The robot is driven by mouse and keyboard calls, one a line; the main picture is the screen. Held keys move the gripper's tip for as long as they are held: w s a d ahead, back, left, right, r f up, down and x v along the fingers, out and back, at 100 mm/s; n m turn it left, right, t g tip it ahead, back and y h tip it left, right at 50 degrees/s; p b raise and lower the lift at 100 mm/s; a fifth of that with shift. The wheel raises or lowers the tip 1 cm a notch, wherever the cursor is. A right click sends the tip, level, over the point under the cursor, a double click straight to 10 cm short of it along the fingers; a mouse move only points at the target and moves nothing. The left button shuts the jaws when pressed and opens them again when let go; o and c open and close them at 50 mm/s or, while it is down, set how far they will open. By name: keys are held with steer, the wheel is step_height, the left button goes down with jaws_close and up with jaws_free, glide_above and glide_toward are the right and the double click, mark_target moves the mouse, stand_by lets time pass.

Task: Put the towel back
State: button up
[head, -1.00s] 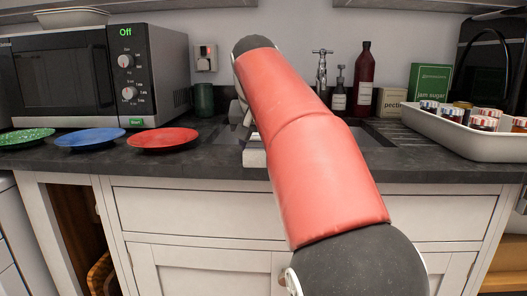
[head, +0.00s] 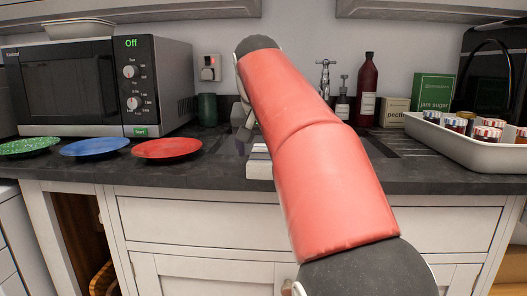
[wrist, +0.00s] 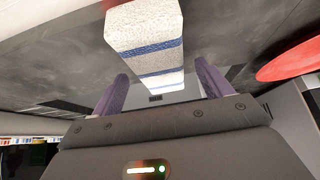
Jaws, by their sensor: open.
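The towel (wrist: 145,35) is white with blue stripes, a folded block in the wrist view. It reaches from the top of the picture down toward the space between my fingers. In the head view a pale block at the counter's front edge, left of my arm, looks like the same towel (head: 259,167). My gripper (wrist: 160,88) is open, its two purple fingers apart on either side of the towel's near end. I cannot tell whether they touch it. In the head view my arm hides most of the gripper and part of the sink.
A red plate (head: 167,148), blue plate (head: 95,146) and green plate (head: 28,146) lie on the counter left of the towel, before a microwave (head: 75,85). A white tray (head: 455,140) of jars stands right. Bottles and boxes stand behind; a tap (head: 325,80) rises behind my arm.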

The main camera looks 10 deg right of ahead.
steer(key=p+v, duration=0.2)
steer(key=v, duration=0.8)
steer(key=shift+f, duration=0.1)
steer(key=s+f+n, duration=0.1)
steer(key=s+f, duration=0.6)
steer(key=f, duration=0.3)
steer(key=s+d+f+n+y, duration=0.1)
steer(key=s+f, duration=0.7)
steer(key=f, duration=0.3)
steer(key=s+d+f+n+y, duration=0.1)
steer(key=s+f, duration=0.7)
steer(key=f, duration=0.3)
steer(key=shift+f+n, duration=0.2)
steer(key=shift+n, duration=0.1)
